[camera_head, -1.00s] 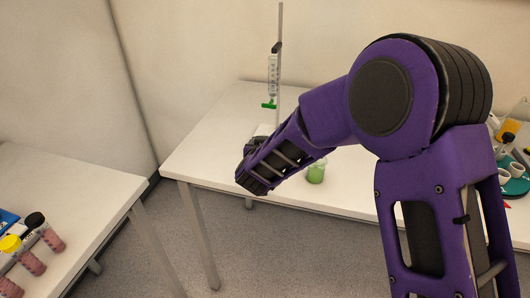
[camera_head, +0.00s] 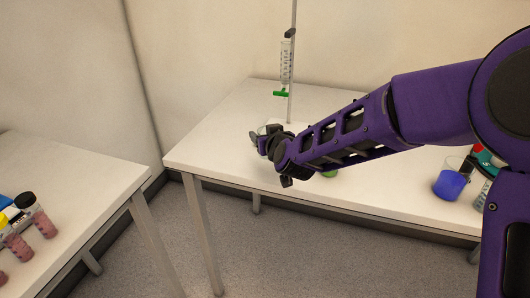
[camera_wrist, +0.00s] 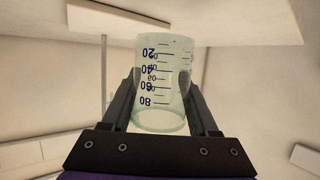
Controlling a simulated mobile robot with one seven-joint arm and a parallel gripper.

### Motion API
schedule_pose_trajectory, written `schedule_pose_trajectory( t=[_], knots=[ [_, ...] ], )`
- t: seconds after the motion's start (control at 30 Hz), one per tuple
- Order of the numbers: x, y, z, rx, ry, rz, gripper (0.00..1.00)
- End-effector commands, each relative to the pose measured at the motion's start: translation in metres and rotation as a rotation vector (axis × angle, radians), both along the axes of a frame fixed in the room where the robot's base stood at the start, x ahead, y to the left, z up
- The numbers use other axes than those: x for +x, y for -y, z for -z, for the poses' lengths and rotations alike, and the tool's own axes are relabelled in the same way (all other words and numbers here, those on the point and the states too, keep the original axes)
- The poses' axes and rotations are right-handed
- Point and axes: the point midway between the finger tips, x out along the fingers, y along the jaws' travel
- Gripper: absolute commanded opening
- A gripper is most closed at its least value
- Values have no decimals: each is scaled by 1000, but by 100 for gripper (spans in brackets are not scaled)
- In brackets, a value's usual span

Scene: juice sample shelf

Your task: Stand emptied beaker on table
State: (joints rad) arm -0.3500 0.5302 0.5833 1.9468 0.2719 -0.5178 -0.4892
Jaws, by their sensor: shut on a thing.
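My gripper (camera_wrist: 163,95) is shut on a clear glass beaker (camera_wrist: 163,75) with blue graduation marks. The beaker sits between the two fingers and looks empty. Its numbers appear upside down in the wrist view. In the head view my gripper (camera_head: 262,142) is over the left part of the white table (camera_head: 215,145), in front of the stand. Only a little of the held beaker shows there, at the fingers. I cannot tell its height above the table or its exact tilt.
A stand (camera_head: 292,70) holds a graduated tube (camera_head: 286,62) with a green tap. A beaker of green liquid (camera_head: 330,174) is mostly hidden behind my arm. A beaker of blue liquid (camera_head: 450,183) stands at right. The table's left part is clear. Pink sample tubes (camera_head: 44,224) stand on another table.

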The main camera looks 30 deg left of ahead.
Motion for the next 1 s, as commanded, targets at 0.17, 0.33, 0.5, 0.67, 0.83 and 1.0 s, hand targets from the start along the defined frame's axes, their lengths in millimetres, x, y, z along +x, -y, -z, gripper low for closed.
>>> schedule_pose_trajectory(
  t=[0.17, 0.33, 0.5, 0.67, 0.83, 1.0],
  knots=[
    [0, 0, 16, 0, -1, 0, 0],
    [0, 0, 40, -1, -2, 0, 0],
    [0, 0, 40, 1, 2, 1, 0],
    [0, 0, 42, 1, 1, 1, 0],
    [0, 0, 43, 1, 1, 1, 78],
    [0, 0, 43, 1, 1, 1, 90]
  ],
)
